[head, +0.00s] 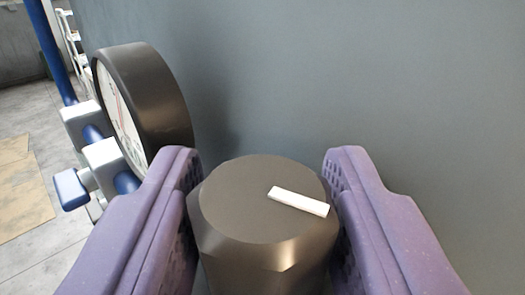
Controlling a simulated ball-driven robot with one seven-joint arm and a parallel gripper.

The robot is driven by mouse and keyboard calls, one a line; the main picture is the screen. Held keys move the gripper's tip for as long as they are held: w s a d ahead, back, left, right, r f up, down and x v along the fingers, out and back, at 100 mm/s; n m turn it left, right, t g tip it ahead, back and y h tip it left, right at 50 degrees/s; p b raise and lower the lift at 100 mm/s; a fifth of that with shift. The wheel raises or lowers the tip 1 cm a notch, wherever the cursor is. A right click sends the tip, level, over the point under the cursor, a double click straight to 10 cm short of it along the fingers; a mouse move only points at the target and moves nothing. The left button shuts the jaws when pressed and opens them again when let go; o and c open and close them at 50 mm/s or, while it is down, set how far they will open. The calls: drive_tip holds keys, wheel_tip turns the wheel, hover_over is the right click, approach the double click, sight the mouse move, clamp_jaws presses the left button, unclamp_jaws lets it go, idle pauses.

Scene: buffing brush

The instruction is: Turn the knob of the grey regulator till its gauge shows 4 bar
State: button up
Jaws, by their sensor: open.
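The regulator's dark knob (250,210) stands in the lower middle of the head view, with a white pointer mark (298,201) on its top face pointing to the right. My gripper (265,170) is open, with one purple finger on each side of the knob. The left finger is very close to the knob; I cannot tell whether it touches. The round gauge (150,95) with a dark rim is behind and to the left. Its white face is seen almost edge-on, so the reading cannot be made out. The regulator's grey body is not clearly visible.
A plain grey wall (370,70) fills the back and right. At the left are a blue pipe (50,50) with white fittings and a blue handle (70,188). A brown flat patch (22,185) lies on the grey floor.

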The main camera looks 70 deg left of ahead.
drive_tip(key=c, duration=0.7)
drive_tip(key=shift+o, duration=0.2)
drive_tip(key=shift+t+b, duration=0.3)
drive_tip(key=shift+b, duration=0.05)
